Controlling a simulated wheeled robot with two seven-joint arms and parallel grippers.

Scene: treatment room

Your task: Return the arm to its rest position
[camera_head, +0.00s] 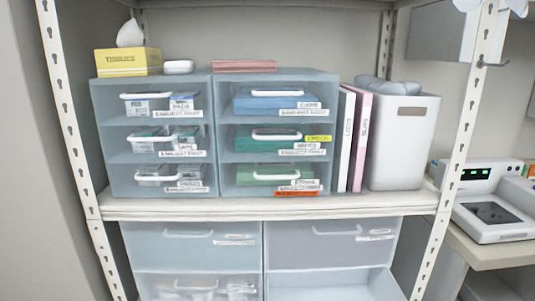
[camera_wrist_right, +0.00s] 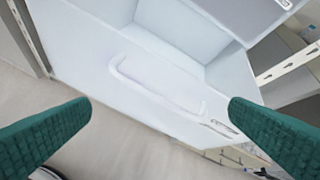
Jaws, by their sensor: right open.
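My right gripper (camera_wrist_right: 160,105) shows in the right wrist view as two teal finger pads, one at each lower side, spread wide apart with nothing between them. A pale drawer with a white bar handle (camera_wrist_right: 150,85) is in front of it, pulled open, and its visible inside looks empty. The handle lies in the picture between the fingers, but they are not closed on it. In the head view an open drawer (camera_head: 330,292) is at the bottom right of the lower unit. Neither arm shows in the head view, and my left gripper is out of sight.
A white device (camera_head: 490,215) stands on the counter at right. Bare floor (camera_wrist_right: 100,140) shows below the drawer.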

